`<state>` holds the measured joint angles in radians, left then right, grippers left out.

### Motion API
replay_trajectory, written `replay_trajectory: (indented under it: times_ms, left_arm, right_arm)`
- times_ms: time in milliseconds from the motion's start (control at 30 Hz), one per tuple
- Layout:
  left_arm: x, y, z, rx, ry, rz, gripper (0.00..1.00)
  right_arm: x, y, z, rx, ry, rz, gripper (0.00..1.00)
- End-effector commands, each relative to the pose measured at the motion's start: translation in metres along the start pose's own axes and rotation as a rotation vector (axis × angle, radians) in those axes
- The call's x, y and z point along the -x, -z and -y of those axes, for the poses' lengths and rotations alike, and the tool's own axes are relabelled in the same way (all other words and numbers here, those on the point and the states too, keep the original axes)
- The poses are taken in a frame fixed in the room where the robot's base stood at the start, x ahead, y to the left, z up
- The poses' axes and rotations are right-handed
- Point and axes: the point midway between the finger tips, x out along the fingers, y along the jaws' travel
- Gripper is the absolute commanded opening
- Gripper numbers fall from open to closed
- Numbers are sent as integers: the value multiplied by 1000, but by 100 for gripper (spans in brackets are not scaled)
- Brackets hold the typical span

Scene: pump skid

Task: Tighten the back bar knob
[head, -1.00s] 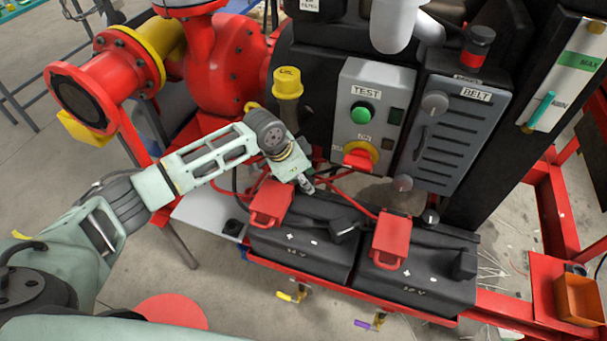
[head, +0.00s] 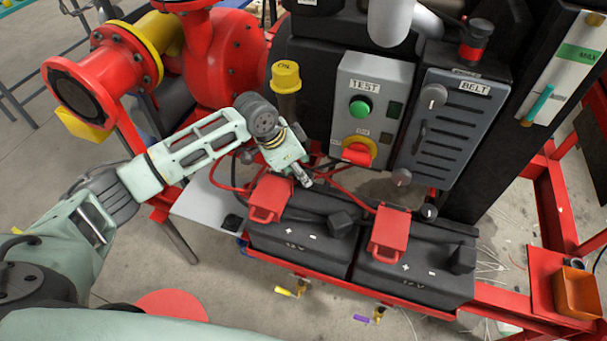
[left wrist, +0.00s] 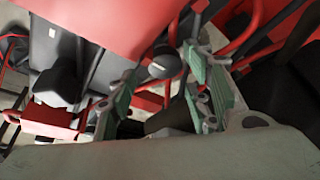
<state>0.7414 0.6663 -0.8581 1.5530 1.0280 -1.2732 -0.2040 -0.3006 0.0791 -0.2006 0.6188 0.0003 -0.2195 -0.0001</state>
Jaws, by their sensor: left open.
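My left gripper (head: 305,181) is at the back edge of the left battery (head: 300,240), just behind its red terminal cover (head: 269,200). In the left wrist view the fingers (left wrist: 162,92) with green pads are apart. A round dark knob (left wrist: 165,65) with a pale mark on top shows just beyond and between the fingertips. It looks like the back bar knob, and I cannot tell whether the fingers touch it. In the head view the gripper seems to hide it. My right gripper is in neither view.
The right battery (head: 415,274) has a red cover (head: 390,234). Red cables (head: 345,188) run close to the gripper. Behind stand the TEST box (head: 370,110) with its red switch, the BELT panel (head: 450,130) and the yellow oil cap (head: 285,78).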

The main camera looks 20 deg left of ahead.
Motion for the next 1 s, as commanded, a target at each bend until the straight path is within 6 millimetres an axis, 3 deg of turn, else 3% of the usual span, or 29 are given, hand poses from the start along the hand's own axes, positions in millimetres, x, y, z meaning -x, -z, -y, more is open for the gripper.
replay_trajectory:
  times_ms: [200, 400, 1000]
  left_arm:
    - [49, 1, 1, -2, 4, -2, 46]
    - [77, 1, -1, -1, 0, 0, 46]
    - [85, 1, -1, -1, -1, 0, 46]
  right_arm:
    - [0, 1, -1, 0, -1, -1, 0]
    - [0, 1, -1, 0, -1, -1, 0]
    - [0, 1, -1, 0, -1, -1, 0]
